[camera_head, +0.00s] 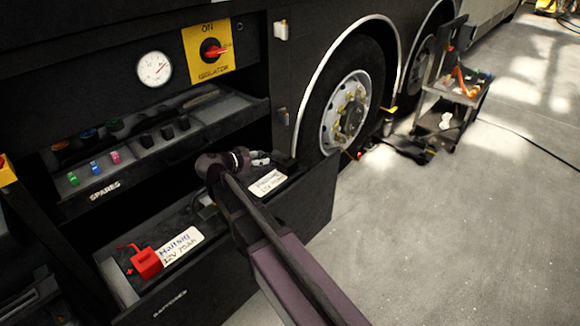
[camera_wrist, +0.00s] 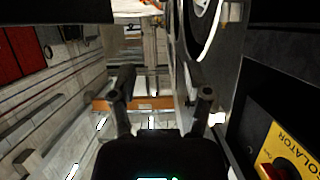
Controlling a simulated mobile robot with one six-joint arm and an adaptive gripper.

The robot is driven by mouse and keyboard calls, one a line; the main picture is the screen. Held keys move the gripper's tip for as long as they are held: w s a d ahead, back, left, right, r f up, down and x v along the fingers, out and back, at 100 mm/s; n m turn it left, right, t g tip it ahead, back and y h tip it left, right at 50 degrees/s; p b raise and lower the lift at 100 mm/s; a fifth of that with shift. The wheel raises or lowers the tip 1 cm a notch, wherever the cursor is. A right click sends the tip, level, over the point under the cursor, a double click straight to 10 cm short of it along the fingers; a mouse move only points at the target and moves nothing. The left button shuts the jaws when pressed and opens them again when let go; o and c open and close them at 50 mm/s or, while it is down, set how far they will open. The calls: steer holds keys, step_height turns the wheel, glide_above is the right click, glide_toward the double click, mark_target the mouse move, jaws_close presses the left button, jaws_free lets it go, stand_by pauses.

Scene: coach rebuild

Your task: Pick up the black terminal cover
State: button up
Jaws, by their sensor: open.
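I cannot single out the black terminal cover for certain. A small dark piece (camera_head: 284,160) sits at the back of the right battery in the head view, partly behind my arm, and may be it. A red terminal cover (camera_head: 146,263) sits on the left battery, whose white label (camera_head: 180,246) reads 12V 75Ah. My gripper (camera_wrist: 164,92) is open, with nothing between its fingers in the wrist view.
A spares tray (camera_head: 201,122) with coloured fuses and several black blocks lies above the battery drawer (camera_head: 224,271). A yellow isolator plate (camera_head: 208,54) with a red switch and a gauge (camera_head: 153,69) are above. A wheel (camera_head: 346,112) and tool cart (camera_head: 452,94) stand right.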

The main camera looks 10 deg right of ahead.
steer(key=shift+w+f+b, duration=0.2)
steer(key=shift+f+b, duration=0.2)
steer(key=shift+f, duration=0.15)
steer(key=shift+w+f+b, duration=0.2)
steer(key=shift+f+b, duration=0.15)
steer(key=shift+f, duration=0.15)
steer(key=shift+w, duration=0.1)
steer(key=b, duration=0.3)
glide_toward(287, 163)
steer(key=w+d, duration=0.1)
steer(key=w+d+r, duration=0.1)
steer(key=w, duration=0.1)
steer(key=shift+d, duration=0.2)
steer(key=shift+w+d+f, duration=0.15)
steer(key=shift+w+d, duration=0.15)
steer(key=shift+d, duration=0.15)
